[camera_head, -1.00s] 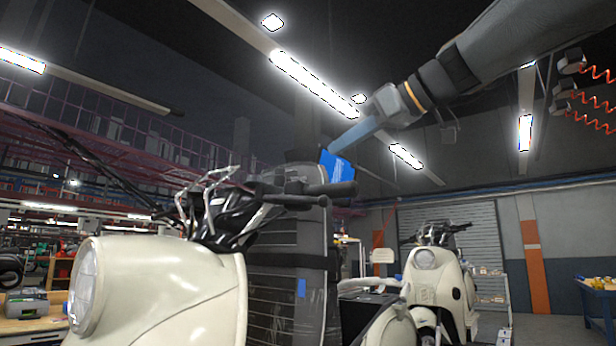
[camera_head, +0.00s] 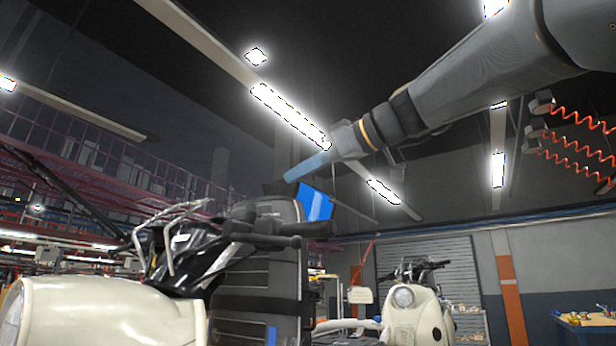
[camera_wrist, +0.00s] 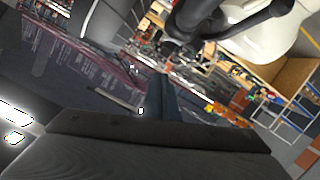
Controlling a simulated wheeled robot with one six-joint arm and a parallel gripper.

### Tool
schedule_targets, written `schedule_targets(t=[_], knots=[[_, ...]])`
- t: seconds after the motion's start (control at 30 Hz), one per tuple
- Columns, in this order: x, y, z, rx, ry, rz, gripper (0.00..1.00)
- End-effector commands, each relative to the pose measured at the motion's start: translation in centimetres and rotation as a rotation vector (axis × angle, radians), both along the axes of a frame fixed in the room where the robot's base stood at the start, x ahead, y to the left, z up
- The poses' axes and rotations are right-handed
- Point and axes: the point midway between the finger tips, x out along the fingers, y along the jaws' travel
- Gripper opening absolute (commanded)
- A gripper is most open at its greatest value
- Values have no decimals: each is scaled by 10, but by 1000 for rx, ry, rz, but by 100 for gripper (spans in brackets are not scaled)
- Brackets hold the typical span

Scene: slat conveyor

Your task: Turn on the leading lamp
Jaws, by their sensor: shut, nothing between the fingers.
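A cream scooter (camera_head: 110,312) fills the lower left of the head view. Its round headlamp (camera_head: 11,318) is cut off by the left edge, and I cannot tell whether it is lit. Its black handlebar (camera_head: 265,229) reaches to the right. My gripper (camera_head: 289,177) is shut and empty, above the handlebar and beside the top of a blue panel (camera_head: 316,204); I cannot tell whether it touches anything. In the wrist view my gripper (camera_wrist: 162,80) points toward the background, with the handlebar (camera_wrist: 240,24) and cream bodywork (camera_wrist: 268,38) at upper right.
A second cream scooter (camera_head: 420,318) with a round headlamp (camera_head: 403,297) stands farther back. A dark grey ribbed upright (camera_head: 240,290) stands behind the near handlebar. Red coiled hoses (camera_head: 575,145) hang at right. A blue workbench (camera_head: 590,328) is at the right edge.

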Motion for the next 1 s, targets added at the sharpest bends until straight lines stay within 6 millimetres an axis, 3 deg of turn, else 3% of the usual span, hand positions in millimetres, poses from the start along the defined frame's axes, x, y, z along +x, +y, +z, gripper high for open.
schedule_targets(t=[0.3, 0.6, 1.0], knots=[[34, 51, -11, 0, 3, 1, 0], [47, 41, -45, 0, 1, -4, 0], [48, 41, -50, 0, -1, -3, 0]])
